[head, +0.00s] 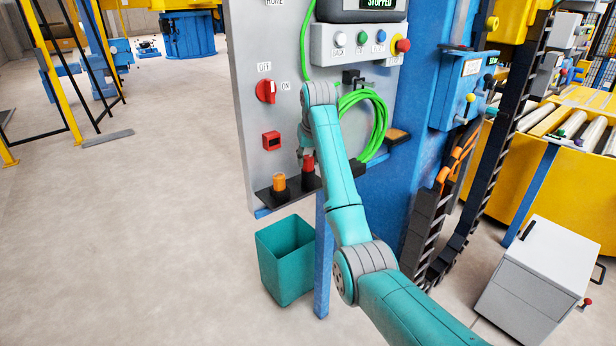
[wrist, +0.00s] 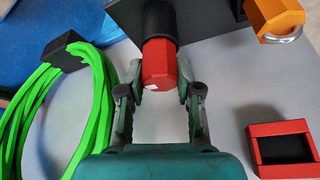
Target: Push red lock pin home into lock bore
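The red lock pin (head: 308,163) stands upright in a black holder on the small dark shelf of the grey panel. In the wrist view its red hexagonal head (wrist: 160,64) shows between my fingertips, with a black collar behind it. My gripper (wrist: 160,82) has one finger on each side of the head, and I see no clear gap at either side. In the head view my gripper (head: 306,156) is small and partly hidden by my arm. The lock bore looks to be the dark opening in a red square frame (head: 271,140) on the panel; it also shows in the wrist view (wrist: 283,148).
An orange padlock-like piece (head: 278,182) stands on the shelf (head: 267,195), left of the pin. A red OFF/ON switch (head: 266,91) sits above the frame. A coiled green cable (head: 376,125) hangs to the right. A teal bin (head: 286,262) stands below.

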